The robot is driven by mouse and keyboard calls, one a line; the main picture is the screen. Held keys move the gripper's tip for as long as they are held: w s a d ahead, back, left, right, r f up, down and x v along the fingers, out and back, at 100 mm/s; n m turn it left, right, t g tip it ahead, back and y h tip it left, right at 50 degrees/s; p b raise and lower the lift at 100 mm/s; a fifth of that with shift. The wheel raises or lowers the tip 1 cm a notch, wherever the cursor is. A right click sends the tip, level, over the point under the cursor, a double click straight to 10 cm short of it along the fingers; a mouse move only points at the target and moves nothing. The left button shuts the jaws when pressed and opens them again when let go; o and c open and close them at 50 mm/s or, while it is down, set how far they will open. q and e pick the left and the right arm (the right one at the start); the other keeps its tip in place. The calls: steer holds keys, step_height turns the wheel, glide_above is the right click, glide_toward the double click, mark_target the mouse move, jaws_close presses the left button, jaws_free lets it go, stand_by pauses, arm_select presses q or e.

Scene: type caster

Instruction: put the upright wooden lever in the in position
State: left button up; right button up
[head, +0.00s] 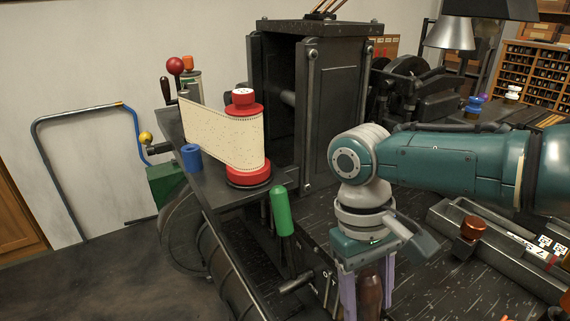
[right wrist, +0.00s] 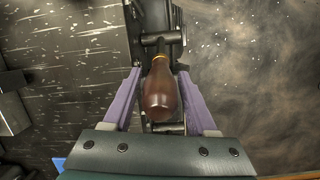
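The wooden lever has a dark reddish-brown, rounded handle (head: 370,294), seen low in the head view below my right gripper. In the right wrist view the handle (right wrist: 161,95) points toward the camera, with a brass ring and a dark metal pivot behind it. My right gripper (right wrist: 160,76) points down over the lever, with one purple finger on each side of the handle. Narrow gaps show between the fingers and the wood, so it looks open around the handle. My right gripper also shows in the head view (head: 369,285). My left gripper is not in view.
A green-handled lever (head: 281,211) stands left of my right gripper. A red spool (head: 247,174) with a punched paper strip is behind it, beside a tall dark metal housing (head: 338,110). A grey tool tray (head: 495,250) lies to the right on the dark surface.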

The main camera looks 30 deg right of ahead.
steer(key=shift+o, duration=0.5)
steer(key=shift+r, duration=0.15)
steer(key=p+v, duration=0.1)
steer(key=v, duration=0.8)
steer(key=shift+w+r, duration=0.1)
steer(key=shift+r, duration=0.3)
